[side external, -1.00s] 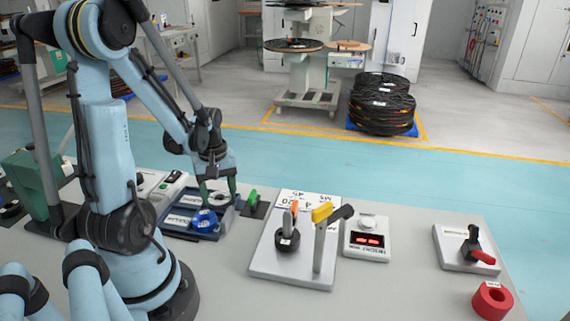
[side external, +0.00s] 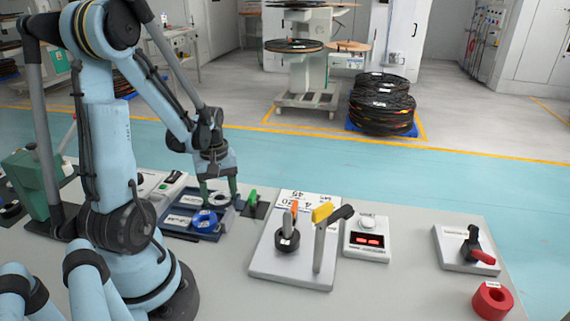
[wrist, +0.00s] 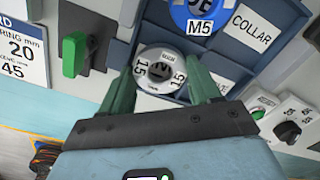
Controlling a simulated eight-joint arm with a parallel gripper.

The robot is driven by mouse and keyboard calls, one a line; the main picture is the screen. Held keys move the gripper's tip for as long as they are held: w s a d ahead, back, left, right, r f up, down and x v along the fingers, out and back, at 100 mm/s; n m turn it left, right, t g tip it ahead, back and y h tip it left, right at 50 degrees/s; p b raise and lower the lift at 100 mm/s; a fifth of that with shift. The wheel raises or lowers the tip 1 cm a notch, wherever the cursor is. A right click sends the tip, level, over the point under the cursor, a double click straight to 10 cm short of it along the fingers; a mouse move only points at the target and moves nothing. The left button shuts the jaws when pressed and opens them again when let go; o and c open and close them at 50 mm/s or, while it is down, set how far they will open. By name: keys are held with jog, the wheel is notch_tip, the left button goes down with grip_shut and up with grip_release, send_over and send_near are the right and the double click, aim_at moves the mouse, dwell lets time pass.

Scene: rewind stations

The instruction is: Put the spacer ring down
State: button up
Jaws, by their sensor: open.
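The spacer ring (wrist: 148,82), a pale grey ring marked 15 around a dark centre, lies in a compartment of the dark blue tray (wrist: 152,14) in the wrist view. My gripper (wrist: 162,78) is open, with one green finger on each side of the ring. Whether either finger touches it I cannot tell. In the side view my gripper (side external: 218,188) points down over the back of the tray (side external: 178,235), and its fingers partly hide the ring. A blue collar (side external: 205,218) marked M5 sits in the neighbouring compartment; it also shows in the wrist view (wrist: 186,16).
A green lever (side external: 252,197) stands close to the right of the tray. Bare table lies in front.

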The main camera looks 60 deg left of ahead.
notch_tip(320, 180, up, 12)
jog(key=f, duration=0.1)
jog(key=w+d+m+t, duration=0.3)
jog(key=w+d+m, duration=0.1)
jog(key=d+m, duration=0.4)
jog(key=w+d+r+m+t, duration=0.1)
jog(key=w+d+m+t, duration=0.3)
jog(key=d+m, duration=0.4)
jog(key=d, duration=0.4)
jog(key=shift+d+r, duration=0.25)
jog(key=shift+r, duration=0.05)
jog(key=shift+c, duration=0.4)
